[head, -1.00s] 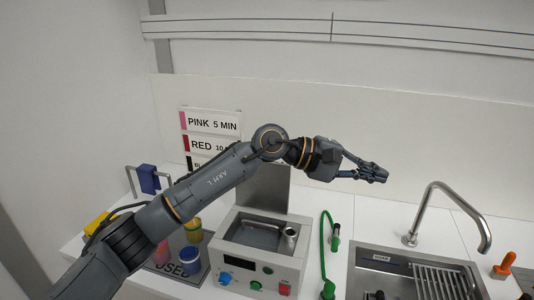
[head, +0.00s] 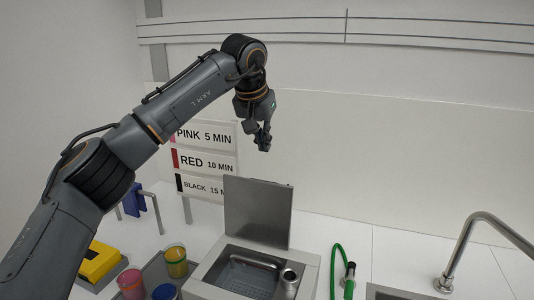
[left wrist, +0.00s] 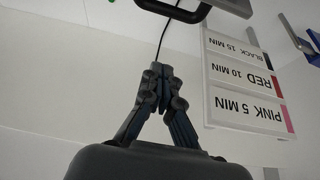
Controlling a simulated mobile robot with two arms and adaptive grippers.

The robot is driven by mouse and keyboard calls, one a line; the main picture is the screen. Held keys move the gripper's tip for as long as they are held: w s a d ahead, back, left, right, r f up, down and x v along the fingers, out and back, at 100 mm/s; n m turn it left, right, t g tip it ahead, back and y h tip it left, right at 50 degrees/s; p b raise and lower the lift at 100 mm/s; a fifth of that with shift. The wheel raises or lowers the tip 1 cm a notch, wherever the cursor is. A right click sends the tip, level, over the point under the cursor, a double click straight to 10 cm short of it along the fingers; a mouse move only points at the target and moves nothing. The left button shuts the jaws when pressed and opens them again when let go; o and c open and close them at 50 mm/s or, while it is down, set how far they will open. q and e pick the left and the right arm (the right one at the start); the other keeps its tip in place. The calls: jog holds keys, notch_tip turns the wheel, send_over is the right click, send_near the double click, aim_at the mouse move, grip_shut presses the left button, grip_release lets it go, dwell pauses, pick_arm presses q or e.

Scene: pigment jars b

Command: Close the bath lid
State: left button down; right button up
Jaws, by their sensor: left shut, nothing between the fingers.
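The bath (head: 213,275) is a grey box on the counter in the lower middle of the head view, with an open basin. Its flat grey lid (head: 258,212) stands upright, hinged open at the back of the bath. My right gripper is not in view.
Time signs for pink, red and black (head: 206,163) stand behind on the left. Jars in pink (head: 131,284) and yellow (head: 176,262) stand left of the bath, beside a yellow box (head: 99,261). A green hose (head: 337,268) and tap (head: 478,222) are at right.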

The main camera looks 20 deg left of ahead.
pick_arm(q)
jog(key=p+x, duration=0.3)
jog(key=x, duration=0.6)
jog(key=s+p, duration=0.1)
jog(key=s, duration=0.3)
jog(key=shift+s, duration=0.15)
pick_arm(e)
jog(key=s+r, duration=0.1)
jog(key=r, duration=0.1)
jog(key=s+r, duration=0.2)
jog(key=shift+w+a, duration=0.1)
